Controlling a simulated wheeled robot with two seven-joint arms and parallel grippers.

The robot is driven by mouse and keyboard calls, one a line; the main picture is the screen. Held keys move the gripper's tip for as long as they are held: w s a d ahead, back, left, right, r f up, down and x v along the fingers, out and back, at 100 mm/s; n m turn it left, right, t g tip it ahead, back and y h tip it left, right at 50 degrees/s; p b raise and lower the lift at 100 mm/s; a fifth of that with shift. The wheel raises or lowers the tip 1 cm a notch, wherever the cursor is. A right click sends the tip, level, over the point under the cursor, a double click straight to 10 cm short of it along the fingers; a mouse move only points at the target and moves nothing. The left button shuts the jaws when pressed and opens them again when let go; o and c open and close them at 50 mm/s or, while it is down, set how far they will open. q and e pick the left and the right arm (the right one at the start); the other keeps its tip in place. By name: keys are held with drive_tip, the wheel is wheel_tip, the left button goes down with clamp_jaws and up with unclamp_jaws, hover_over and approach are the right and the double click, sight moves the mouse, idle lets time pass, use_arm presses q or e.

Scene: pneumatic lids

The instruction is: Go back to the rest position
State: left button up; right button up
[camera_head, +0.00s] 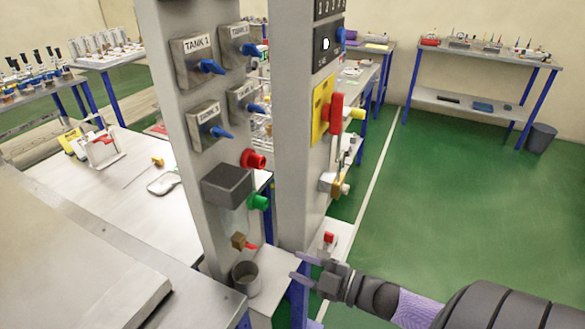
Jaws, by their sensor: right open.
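My right gripper (298,266) is at the lower middle of the head view, its arm coming in from the lower right. It points left, with its two fingers apart and nothing between them. It is in front of the foot of the right grey panel (292,180), just right of a small grey cup (246,279). I cannot tell whether it touches the panel. My left gripper is not in view.
The left grey panel (183,130) carries blue-handled tank valves, a red button (254,159) and a green button (259,202). The right panel has a red handle (336,114) on a yellow plate. A white workbench (150,215) lies left; green floor (450,180) is open at right.

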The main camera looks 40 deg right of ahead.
drive_tip(key=s+f+m+g+h+b, duration=0.2)
drive_tip(key=s+f+m+g+h, duration=0.15)
drive_tip(key=f, duration=0.75)
drive_tip(key=s+f+m+g+h+b, duration=0.2)
drive_tip(key=s+f+m+h, duration=0.15)
drive_tip(key=f, duration=0.65)
drive_tip(key=s+a+f+m+g+b, duration=0.1)
drive_tip(key=s+a+f+m+g, duration=0.1)
drive_tip(key=s+a+f+g, duration=0.3)
drive_tip(key=s+a+f+m+g+b, duration=0.1)
drive_tip(key=s+a+f+g, duration=0.4)
drive_tip(key=s+f, duration=0.6)
drive_tip(key=s+m, duration=0.1)
drive_tip(key=s, duration=0.4)
drive_tip(key=shift+s+a+b, duration=0.3)
drive_tip(key=shift+s, duration=0.05)
